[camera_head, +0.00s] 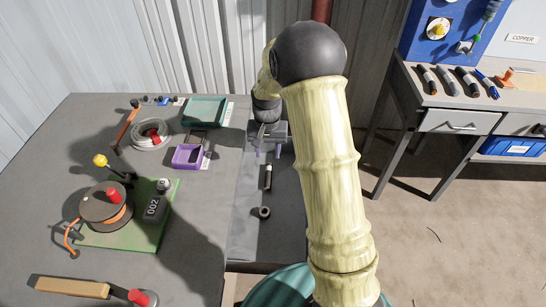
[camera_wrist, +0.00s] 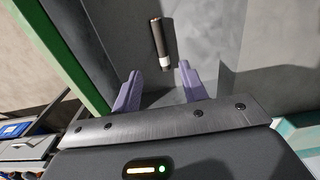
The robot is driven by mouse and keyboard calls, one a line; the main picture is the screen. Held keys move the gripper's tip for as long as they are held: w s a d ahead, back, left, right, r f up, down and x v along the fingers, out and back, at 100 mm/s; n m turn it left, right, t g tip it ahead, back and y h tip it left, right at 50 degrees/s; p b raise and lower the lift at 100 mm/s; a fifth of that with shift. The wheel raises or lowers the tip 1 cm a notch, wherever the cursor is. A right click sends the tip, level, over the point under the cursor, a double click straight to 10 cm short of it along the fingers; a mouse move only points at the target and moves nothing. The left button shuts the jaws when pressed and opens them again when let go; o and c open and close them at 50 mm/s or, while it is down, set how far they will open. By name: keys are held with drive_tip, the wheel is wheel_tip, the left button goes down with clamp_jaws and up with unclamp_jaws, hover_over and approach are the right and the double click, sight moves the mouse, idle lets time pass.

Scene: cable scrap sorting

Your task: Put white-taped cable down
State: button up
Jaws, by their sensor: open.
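The white-taped cable (camera_head: 268,177) is a short dark piece lying on a grey surface along the right side of the table. In the wrist view the cable (camera_wrist: 156,38) shows a white band at its end nearest the fingers. My gripper (camera_head: 268,152) is just beyond the cable in the head view, with its purple fingers spread. In the wrist view my gripper (camera_wrist: 160,72) is open and empty, and the cable lies ahead of the gap, apart from both fingers.
A dark ring (camera_head: 264,212) lies nearer than the cable. A purple tray (camera_head: 187,160) and a teal tray (camera_head: 205,111) stand to the left. A reel (camera_head: 103,206) sits on a green board. Several short cables lie on the right bench (camera_head: 453,98).

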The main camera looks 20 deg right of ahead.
drive_tip(key=s+r+n+t, duration=0.1)
drive_tip(key=s+r, duration=0.3)
drive_tip(key=s, duration=0.6)
drive_tip(key=s+r+n+t, duration=0.1)
drive_tip(key=s+r, duration=0.3)
drive_tip(key=s, duration=0.6)
drive_tip(key=shift+s+d+n+t, duration=0.3)
drive_tip(key=shift+s+d+n, duration=0.1)
drive_tip(key=shift+n, duration=0.4)
drive_tip(key=shift+w, duration=0.15)
drive_tip(key=shift+c, duration=0.7)
